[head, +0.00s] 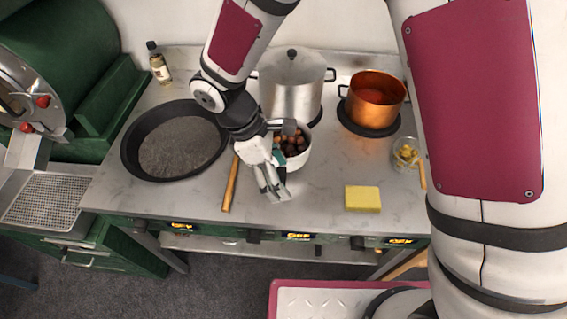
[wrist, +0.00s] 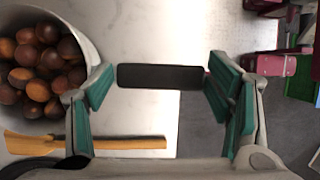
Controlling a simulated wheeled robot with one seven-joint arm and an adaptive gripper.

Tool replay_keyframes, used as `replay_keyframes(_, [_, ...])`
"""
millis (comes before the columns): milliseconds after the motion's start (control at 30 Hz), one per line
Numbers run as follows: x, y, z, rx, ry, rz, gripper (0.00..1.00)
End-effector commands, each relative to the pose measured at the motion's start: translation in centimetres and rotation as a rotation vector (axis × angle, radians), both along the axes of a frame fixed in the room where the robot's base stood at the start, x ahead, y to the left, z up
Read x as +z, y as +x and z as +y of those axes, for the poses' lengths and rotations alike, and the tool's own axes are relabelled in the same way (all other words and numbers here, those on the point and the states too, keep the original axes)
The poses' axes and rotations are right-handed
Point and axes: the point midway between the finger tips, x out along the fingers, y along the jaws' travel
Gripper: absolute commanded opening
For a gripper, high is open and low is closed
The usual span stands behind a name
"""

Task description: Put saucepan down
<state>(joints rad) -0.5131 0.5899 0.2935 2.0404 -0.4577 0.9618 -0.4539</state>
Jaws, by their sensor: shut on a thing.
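The saucepan (head: 305,160) is pale, full of brown chestnuts, and upright over the middle of the counter, partly behind my gripper in the head view. In the wrist view its rim (wrist: 88,42) and chestnuts show at the upper left. My gripper (head: 275,190) is at the saucepan's front side. In the wrist view, my gripper (wrist: 160,78) has a dark bar, apparently the saucepan's handle (wrist: 160,76), between its teal finger pads. Whether the saucepan's base touches the counter cannot be told.
A wide black pan (head: 130,160) lies left on the counter (head: 320,205), with a wooden spatula (head: 230,185) beside it. A lidded steel pot (head: 290,85) and copper pot (head: 375,105) stand behind.

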Motion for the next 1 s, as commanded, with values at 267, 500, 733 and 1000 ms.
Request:
replay_keyframes(267, [-0.3,2.5,-0.8,-0.001,0.000,-0.001,0.26])
replay_keyframes(500, [-2.6,2.4,-0.9,0.002,-0.003,0.002,0.26])
replay_keyframes(733, [-3.7,2.6,-0.8,0.000,0.000,-0.002,0.26])
replay_keyframes(1000, [-3.9,2.6,-0.8,0.000,0.000,-0.002,0.26])
